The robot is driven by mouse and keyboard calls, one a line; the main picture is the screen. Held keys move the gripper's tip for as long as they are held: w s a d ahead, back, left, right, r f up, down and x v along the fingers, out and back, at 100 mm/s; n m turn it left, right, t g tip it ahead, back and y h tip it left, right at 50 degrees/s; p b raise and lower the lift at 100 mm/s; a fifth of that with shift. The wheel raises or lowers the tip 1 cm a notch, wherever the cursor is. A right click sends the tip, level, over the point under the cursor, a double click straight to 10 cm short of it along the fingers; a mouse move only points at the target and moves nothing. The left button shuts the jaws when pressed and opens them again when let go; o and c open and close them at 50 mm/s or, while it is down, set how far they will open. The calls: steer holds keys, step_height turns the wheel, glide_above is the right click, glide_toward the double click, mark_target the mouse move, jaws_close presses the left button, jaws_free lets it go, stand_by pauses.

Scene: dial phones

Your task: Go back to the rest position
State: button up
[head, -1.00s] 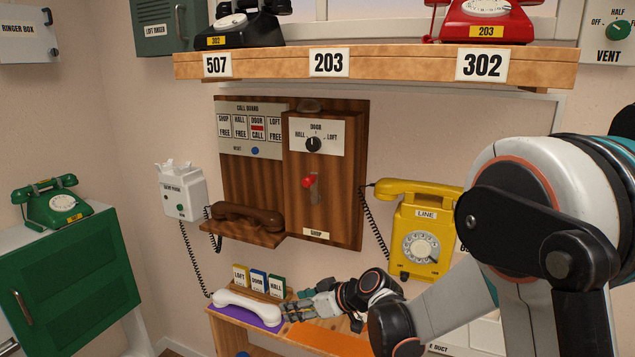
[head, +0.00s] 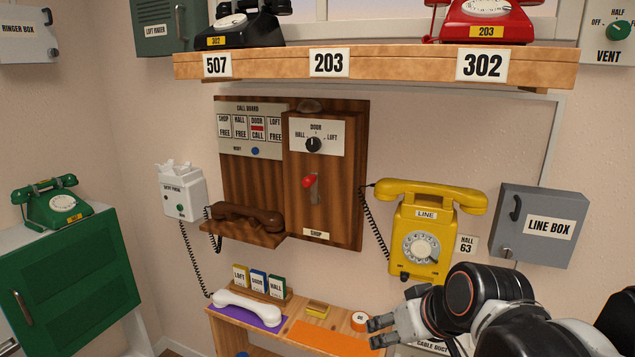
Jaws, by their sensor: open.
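My gripper (head: 374,333) is at the lower right of the head view, its fingers pointing left over the right end of the wooden shelf (head: 225,325). Its fingers are apart, with nothing seen between them. A white handset (head: 247,307) lies on the purple mat (head: 270,322) on that shelf, well left of my gripper. An orange mat (head: 322,339) lies between the handset and my gripper.
A yellow wall phone (head: 422,225) and a grey line box (head: 541,227) hang above my arm. A brown handset (head: 247,218) rests on the wooden call board's ledge.

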steer(key=s+d+m+h, duration=0.2)
steer(key=s+d, duration=0.4)
steer(key=s, duration=0.3)
steer(key=shift+s+d+f+m+h, duration=0.3)
steer(key=shift+f+m, duration=0.05)
steer(key=shift+m, duration=0.05)
